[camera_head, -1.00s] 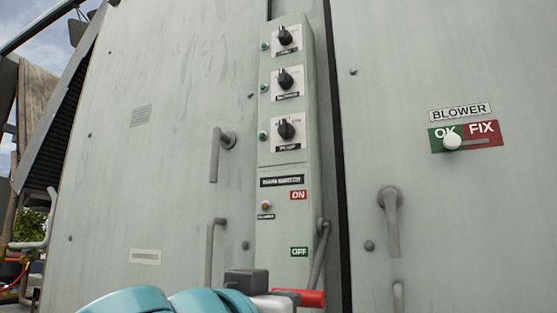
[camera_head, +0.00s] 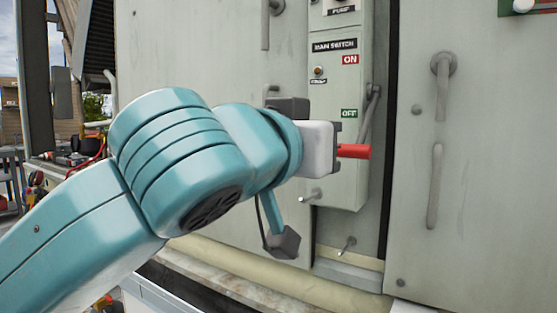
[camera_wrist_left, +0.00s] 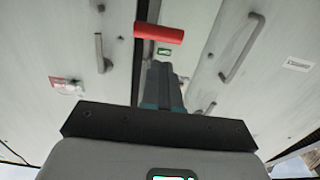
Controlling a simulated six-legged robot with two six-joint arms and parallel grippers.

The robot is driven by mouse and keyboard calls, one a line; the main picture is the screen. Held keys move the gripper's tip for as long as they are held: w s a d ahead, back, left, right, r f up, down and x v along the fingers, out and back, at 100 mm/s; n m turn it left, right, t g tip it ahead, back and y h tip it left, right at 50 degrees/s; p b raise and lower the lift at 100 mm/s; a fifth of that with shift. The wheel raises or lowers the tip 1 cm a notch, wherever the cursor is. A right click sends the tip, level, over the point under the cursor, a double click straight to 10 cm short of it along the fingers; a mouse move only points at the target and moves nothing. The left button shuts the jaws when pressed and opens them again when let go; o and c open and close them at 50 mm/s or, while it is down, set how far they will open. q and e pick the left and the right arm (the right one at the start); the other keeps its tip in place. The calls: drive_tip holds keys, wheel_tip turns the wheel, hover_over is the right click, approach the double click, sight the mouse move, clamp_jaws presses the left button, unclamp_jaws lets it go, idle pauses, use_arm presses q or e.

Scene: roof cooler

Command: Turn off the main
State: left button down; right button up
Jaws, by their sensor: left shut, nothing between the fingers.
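The main switch panel (camera_head: 337,185) is a narrow pale box with a red ON label (camera_head: 350,59) above a green OFF label (camera_head: 349,113). A grey lever (camera_head: 369,115) on its right side slants downward and ends in a red handle (camera_head: 354,151), below the OFF label's level. My left gripper (camera_head: 337,133) is at the handle's left end, partly covering it; its fingertips are hard to make out there. In the left wrist view the fingers (camera_wrist_left: 161,68) are shut and empty, with the red handle (camera_wrist_left: 158,34) crosswise just beyond their tips. Contact is unclear. My right gripper is out of view.
Grey cabinet doors with handles (camera_head: 435,185) flank the panel. A small lamp (camera_head: 318,71) sits left of the ON label. A pale pipe (camera_head: 230,263) and ledge run along the bottom. A red-and-green sign (camera_head: 507,6) shows at the upper right.

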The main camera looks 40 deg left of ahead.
use_arm(q)
drive_tip(key=s+d+f, duration=0.1)
drive_tip(key=s+f, duration=0.1)
drive_tip(key=s, duration=0.6)
drive_tip(key=shift+d, duration=0.3)
